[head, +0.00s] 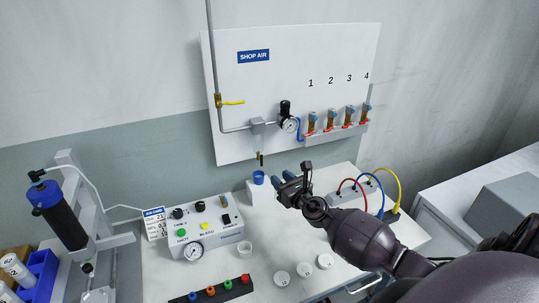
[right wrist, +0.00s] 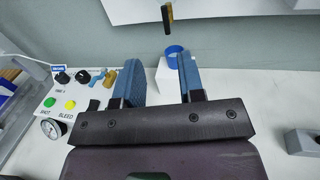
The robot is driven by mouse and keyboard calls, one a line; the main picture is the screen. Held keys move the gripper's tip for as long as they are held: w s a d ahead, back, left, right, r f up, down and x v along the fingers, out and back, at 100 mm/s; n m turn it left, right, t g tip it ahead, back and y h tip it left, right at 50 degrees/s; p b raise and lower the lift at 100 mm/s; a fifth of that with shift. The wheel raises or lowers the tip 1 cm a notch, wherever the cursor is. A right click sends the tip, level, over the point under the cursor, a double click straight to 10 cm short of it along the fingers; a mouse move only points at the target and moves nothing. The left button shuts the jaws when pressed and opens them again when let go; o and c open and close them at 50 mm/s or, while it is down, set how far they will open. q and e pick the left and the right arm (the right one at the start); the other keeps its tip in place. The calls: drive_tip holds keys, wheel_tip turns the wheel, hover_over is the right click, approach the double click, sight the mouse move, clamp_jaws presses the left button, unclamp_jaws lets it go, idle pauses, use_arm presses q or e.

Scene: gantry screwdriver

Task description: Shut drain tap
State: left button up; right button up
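The drain tap (head: 260,157) is a small brass fitting with a dark lever, hanging below the filter on the white SHOP AIR panel (head: 235,110). Its lower end also shows at the top of the right wrist view (right wrist: 167,18), as a narrow dark and yellowish piece hanging down. My right gripper (head: 284,178) is below and to the right of the tap, apart from it. In the right wrist view the two blue fingers (right wrist: 159,66) stand apart with nothing between them. My left gripper is not in view.
A blue cup (head: 258,177) on a white block stands under the tap, close to my right gripper. A control box (head: 203,232) with gauge and knobs is to the left. Cables and a socket strip (head: 345,197) lie to the right.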

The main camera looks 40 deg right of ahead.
sight(262, 161)
use_arm(q)
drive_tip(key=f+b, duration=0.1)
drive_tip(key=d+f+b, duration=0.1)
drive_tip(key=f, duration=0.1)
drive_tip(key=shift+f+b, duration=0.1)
drive_tip(key=shift+b, duration=0.2)
use_arm(e)
drive_tip(key=w+d, duration=0.1)
drive_tip(key=w, duration=1)
drive_tip(key=shift+w, duration=0.15)
drive_tip(key=shift+d, duration=0.1)
drive_tip(key=shift+c, duration=0.3)
clamp_jaws()
